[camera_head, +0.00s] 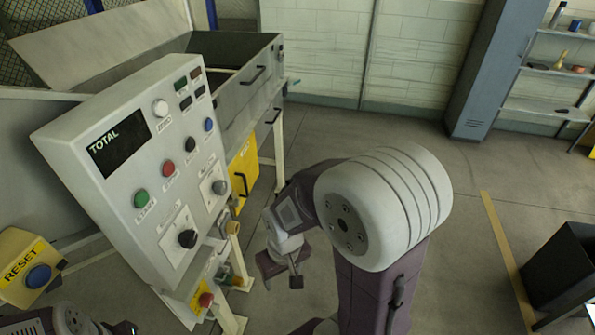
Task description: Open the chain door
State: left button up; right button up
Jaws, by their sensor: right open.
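A yellow door or panel (239,170) with a black handle sits low on the machine, just past the control panel. Its label is too small to read, so I cannot tell for sure that it is the chain door. It looks shut. A grey box section (240,97) with a black handle sits above it. My right gripper (281,282) is open and empty, pointing down over the floor, right of the machine's lower corner and apart from the yellow panel. Part of my left arm shows at the bottom left; its gripper is out of view.
The control panel (103,197) with buttons and a TOTAL display fills the left. A yellow RESET box (22,262) stands at the far left. A dark bin (562,265) is at the right, with a cabinet and shelves behind. The floor between machine and bin is clear.

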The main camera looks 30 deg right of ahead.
aim_at(244, 170)
jog(key=z, duration=0.7)
jog(key=i+l+u, duration=0.2)
jog(key=l, duration=0.2)
jog(key=i+l+u, duration=0.2)
jog(key=l, duration=0.2)
jog(key=i+l+u, duration=0.2)
jog(key=l, duration=0.25)
jog(key=l+u, duration=0.15)
jog(key=l, duration=0.3)
jog(key=i+l+u, duration=0.2)
jog(key=l, duration=0.25)
jog(key=k, duration=0.1)
